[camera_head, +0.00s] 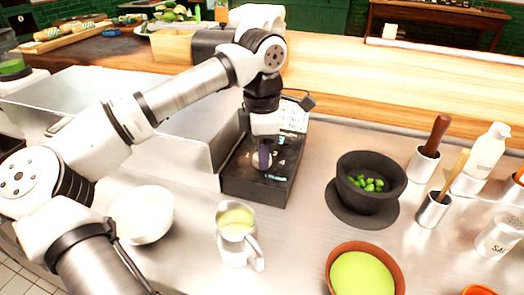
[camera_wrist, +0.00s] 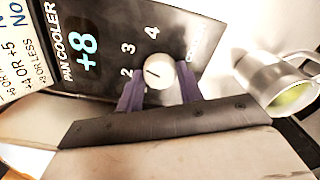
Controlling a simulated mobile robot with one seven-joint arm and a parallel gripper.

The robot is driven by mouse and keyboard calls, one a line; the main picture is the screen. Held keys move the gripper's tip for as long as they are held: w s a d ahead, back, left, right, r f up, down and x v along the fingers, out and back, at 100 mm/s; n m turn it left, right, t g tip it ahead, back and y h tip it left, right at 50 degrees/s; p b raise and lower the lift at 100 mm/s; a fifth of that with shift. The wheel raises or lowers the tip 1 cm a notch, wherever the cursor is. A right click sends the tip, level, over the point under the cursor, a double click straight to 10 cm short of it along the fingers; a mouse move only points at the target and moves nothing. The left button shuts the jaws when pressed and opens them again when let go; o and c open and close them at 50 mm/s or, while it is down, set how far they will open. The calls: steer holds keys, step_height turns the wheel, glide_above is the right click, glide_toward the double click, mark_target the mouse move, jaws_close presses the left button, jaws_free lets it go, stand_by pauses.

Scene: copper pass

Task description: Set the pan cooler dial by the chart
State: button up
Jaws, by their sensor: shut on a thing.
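The pan cooler (camera_head: 240,190) is a black box on the steel counter, with its label and a cyan "+8" display (camera_wrist: 86,52) showing in the wrist view. Its pale round dial (camera_wrist: 158,74) has numbers around it; 2, 3 and 4 are readable. A short dark mark on the dial points left in that view, roughly towards the 2. My gripper (camera_wrist: 159,90) is shut on the dial, one purple finger on each side. In the head view my gripper (camera_head: 263,158) mostly hides the dial. The white chart (camera_head: 295,117) stands behind the box; the wrist view shows part of its text, cut off.
A steel jug (camera_head: 237,245) with green liquid stands in front of the cooler. A dark mortar (camera_head: 370,190) is to the right, and an orange-rimmed bowl (camera_head: 336,284) is nearer. A steel housing (camera_head: 185,140) is close on the left.

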steer(key=shift+m, duration=0.4)
steer(key=o, duration=1)
step_height(320, 180, up, 14)
steer(key=shift+f, duration=0.1)
stand_by(0.3)
